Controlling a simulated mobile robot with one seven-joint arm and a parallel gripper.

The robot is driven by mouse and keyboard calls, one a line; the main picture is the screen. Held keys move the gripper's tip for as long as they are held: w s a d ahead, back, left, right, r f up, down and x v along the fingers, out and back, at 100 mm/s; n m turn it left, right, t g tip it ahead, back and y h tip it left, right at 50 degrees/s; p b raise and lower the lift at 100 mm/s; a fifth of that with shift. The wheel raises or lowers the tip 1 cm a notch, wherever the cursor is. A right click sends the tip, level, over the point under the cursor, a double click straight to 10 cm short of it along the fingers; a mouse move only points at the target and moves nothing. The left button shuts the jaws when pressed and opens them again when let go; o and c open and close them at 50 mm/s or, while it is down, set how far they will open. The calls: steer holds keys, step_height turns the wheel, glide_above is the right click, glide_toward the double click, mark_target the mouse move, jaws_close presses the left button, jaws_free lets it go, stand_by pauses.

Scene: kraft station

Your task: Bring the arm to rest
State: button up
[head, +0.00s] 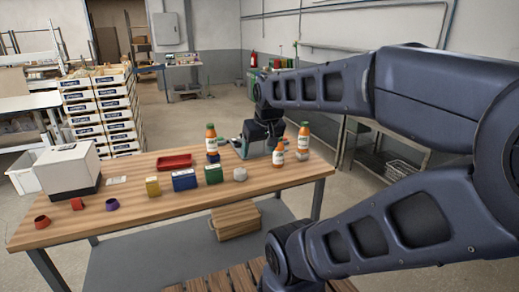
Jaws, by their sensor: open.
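My arm reaches in from the right of the head view, its forearm stretched over the far right part of the wooden table (135,207). My gripper (262,150) hangs low over the table's right end, close to the orange bottles. It is open, but its fingertips are small and partly hidden. One orange bottle (211,139) stands left of the gripper on a blue item. A second orange bottle (279,154) stands just right of the gripper. A third (303,138) stands farther right on a pale round piece. I cannot tell whether the gripper touches the second bottle.
A red tray (174,161), yellow box (152,187), blue box (184,180), green box (213,174) and pale lump (240,174) sit mid-table. Stacked crates (100,112) stand behind.

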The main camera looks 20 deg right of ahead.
steer(key=shift+s+a+r, duration=0.15)
steer(key=shift+s+a, duration=0.2)
steer(key=shift+s, duration=0.45)
